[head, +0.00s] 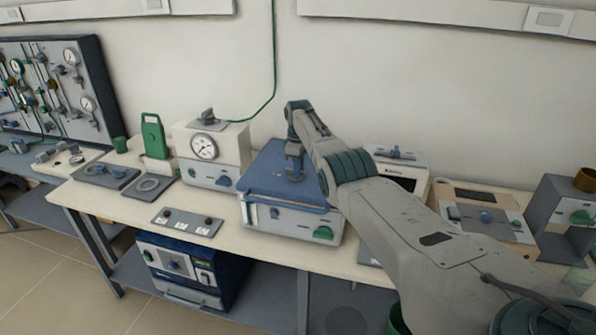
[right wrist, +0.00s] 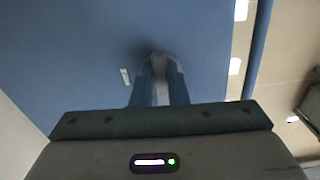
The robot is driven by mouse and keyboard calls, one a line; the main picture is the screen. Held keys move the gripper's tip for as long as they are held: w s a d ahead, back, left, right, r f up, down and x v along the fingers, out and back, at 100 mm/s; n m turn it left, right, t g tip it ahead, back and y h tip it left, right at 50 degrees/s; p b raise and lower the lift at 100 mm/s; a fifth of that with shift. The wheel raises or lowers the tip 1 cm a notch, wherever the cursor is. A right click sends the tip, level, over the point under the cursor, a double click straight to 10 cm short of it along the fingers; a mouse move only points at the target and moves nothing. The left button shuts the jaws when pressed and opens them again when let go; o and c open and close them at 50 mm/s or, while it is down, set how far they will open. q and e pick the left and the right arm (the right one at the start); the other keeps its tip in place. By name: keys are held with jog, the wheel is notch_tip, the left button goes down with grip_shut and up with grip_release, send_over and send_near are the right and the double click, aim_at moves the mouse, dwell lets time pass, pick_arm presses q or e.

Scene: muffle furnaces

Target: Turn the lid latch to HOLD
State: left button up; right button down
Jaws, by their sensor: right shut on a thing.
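A white furnace unit (head: 290,218) with a blue lid (head: 262,180) stands in the middle of the bench. My right gripper (head: 295,173) reaches down onto the top of this lid from the right. In the right wrist view the blue lid (right wrist: 70,60) fills most of the picture, and my two fingers (right wrist: 158,80) are shut on a small grey latch (right wrist: 159,58). A small white mark (right wrist: 125,76) sits on the lid just left of the fingers. The latch is mostly hidden by the fingers, and its setting cannot be read. My left gripper is not in view.
A white box with a round gauge (head: 204,147) stands left of the furnace. A grey panel with knobs (head: 186,222) lies at the front left. A white device (head: 402,160) and a beige unit (head: 486,205) stand to the right, partly behind my arm.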

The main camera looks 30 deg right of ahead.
jog(key=shift+d+r+n, duration=0.15)
jog(key=shift+n, duration=0.35)
jog(key=c, duration=1.4)
grip_release()
jog(key=shift+c, duration=0.2)
notch_tip(320, 180, up, 11)
jog(key=b, duration=0.3)
